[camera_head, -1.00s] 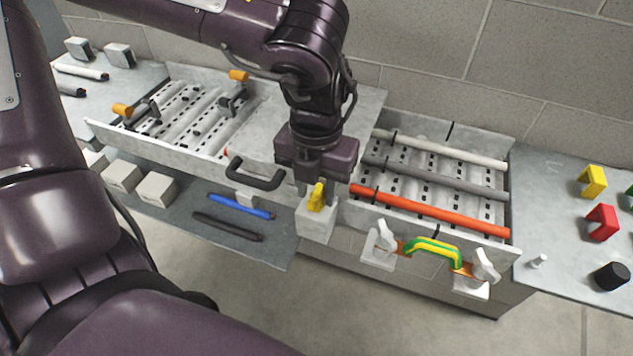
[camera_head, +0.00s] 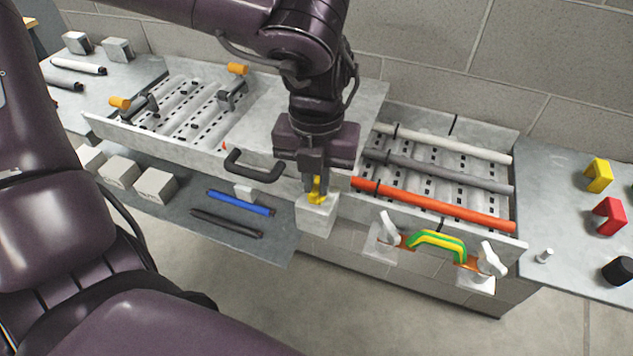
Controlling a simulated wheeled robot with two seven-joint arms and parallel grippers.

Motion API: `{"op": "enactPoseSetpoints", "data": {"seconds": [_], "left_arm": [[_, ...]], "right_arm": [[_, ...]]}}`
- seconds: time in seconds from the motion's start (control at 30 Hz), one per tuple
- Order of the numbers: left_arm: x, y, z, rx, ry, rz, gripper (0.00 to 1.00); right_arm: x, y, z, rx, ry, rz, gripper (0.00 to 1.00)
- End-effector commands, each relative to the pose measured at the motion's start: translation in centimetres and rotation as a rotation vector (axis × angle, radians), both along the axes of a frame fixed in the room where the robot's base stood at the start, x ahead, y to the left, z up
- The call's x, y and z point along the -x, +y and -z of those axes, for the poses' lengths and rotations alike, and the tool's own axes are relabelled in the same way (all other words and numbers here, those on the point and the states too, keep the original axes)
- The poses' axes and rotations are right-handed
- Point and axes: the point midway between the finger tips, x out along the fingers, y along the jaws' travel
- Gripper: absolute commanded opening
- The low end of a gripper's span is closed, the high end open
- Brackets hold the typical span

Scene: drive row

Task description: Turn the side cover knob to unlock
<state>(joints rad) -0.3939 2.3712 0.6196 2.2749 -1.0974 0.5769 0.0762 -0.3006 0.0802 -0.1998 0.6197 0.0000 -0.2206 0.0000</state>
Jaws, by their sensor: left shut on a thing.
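The side cover knob (camera_head: 316,196) is yellow and sits on top of a light grey block (camera_head: 316,217) at the front of the long metal unit, near the middle of the head view. My left gripper (camera_head: 314,187) reaches down from above and is shut on the knob. Its fingers hide part of the knob, so its exact angle is hard to tell. My right gripper is not in view.
A black handle (camera_head: 255,170) stands just left of the gripper. A tray with white, grey and red bars (camera_head: 430,205) lies right, with a green-yellow handle (camera_head: 438,246) and white clamps below it. Blue (camera_head: 240,203) and dark rods lie on the lower shelf.

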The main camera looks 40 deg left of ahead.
Motion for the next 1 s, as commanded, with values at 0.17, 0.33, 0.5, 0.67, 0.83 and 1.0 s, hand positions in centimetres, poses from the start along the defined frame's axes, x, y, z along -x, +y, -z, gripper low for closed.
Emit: {"op": "enactPoseSetpoints", "data": {"seconds": [0.17,0.33,0.5,0.67,0.83,1.0], "left_arm": [[-0.2,0.0,0.5,-0.001,-0.008,-0.152,0.00],[-0.2,0.0,0.4,0.000,-0.008,-0.314,0.00],[-0.2,0.0,0.4,0.000,-0.008,-0.475,0.00],[-0.2,0.0,0.4,0.000,-0.008,-0.629,0.00],[-0.2,0.0,0.3,0.001,-0.007,-0.790,0.00],[-0.1,0.0,0.3,0.001,-0.008,-0.951,0.00]], "right_arm": [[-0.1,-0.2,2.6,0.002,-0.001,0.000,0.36],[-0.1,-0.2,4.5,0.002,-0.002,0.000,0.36],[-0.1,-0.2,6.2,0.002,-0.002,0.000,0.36],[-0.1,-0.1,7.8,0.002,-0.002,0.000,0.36],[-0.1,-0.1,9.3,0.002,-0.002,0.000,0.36],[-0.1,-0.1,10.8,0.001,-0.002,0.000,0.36]]}}
